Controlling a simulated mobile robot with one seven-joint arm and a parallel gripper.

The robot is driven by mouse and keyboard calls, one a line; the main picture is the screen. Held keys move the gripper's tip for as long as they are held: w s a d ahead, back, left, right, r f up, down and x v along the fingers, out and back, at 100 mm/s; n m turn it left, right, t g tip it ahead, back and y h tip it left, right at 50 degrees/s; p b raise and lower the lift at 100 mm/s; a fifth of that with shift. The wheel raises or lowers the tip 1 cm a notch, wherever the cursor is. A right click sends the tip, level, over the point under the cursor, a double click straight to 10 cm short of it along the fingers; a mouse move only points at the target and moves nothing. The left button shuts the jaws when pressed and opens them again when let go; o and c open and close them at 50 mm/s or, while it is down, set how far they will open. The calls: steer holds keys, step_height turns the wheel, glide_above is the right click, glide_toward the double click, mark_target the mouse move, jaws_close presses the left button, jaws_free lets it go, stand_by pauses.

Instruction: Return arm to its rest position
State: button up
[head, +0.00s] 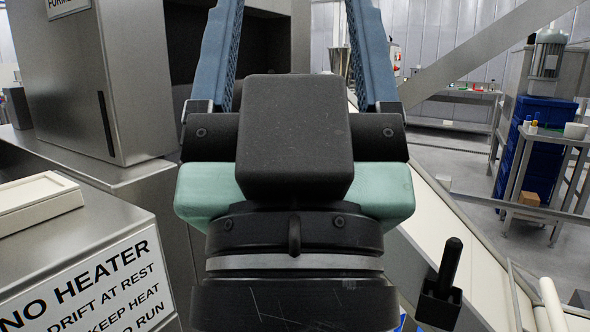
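My gripper (297,30) fills the middle of the head view, seen from behind. It has a black block, a teal housing and a dark round wrist below. Its two blue ribbed fingers stand well apart, and nothing shows held between them. Their tips are cut off by the top edge of the picture. The gripper hides much of the scene behind it.
A grey metal machine (128,70) stands at left. Below it a cabinet carries a sign (88,285) reading "NO HEATER". A pale conveyor-like surface (455,240) runs at right. A black upright handle (450,268) stands lower right. Blue crates (535,150) stand behind a small table.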

step_height(320, 180, up, 20)
steer(key=p, duration=1.7)
steer(key=shift+p, duration=0.3)
steer(key=shift+f, duration=0.1)
